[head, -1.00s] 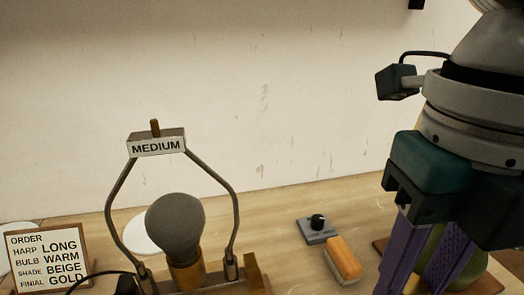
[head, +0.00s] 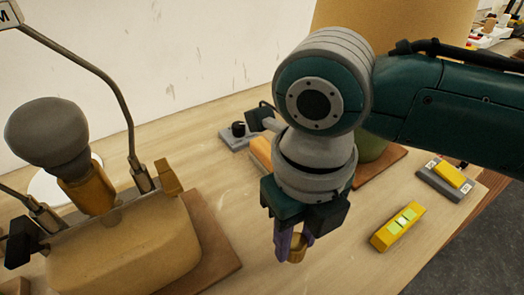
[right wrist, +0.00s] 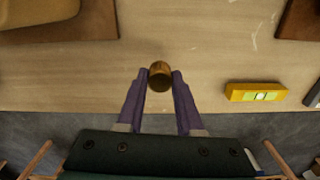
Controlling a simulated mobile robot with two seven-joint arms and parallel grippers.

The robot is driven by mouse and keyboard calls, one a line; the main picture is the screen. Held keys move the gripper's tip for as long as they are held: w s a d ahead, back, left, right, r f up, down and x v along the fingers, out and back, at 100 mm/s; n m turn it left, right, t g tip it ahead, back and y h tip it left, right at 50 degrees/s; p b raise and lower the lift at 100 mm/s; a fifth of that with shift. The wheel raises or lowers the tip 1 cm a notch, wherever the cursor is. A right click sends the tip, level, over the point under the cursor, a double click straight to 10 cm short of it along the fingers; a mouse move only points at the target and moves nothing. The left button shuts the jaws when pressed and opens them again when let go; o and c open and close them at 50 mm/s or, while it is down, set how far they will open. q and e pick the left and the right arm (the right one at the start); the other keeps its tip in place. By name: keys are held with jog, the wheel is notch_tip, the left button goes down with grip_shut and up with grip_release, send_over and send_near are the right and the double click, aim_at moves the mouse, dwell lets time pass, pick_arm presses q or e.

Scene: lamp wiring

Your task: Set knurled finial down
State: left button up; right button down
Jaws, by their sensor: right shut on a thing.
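The knurled finial (head: 296,248) is a small gold-brown cylinder. My right gripper (head: 292,243) is shut on it and points down over the front part of the table; whether the finial touches the wood is hard to tell. In the right wrist view the finial (right wrist: 160,76) sits between the two purple fingertips, with the table's front edge just below it. The lamp, with its grey bulb (head: 45,132) and harp (head: 105,80), stands at the left. My left gripper is not in view.
A yellow level (head: 398,227) lies to the right of the finial. A yellow block on a grey base (head: 447,180) is farther right. A dark knob device (head: 238,134) and an orange block (head: 261,151) are behind my right gripper. Bare wood lies around the finial.

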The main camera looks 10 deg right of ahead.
aim_at(295, 244)
jog(key=shift+f+b, duration=0.5)
jog(key=shift+f, duration=1.4)
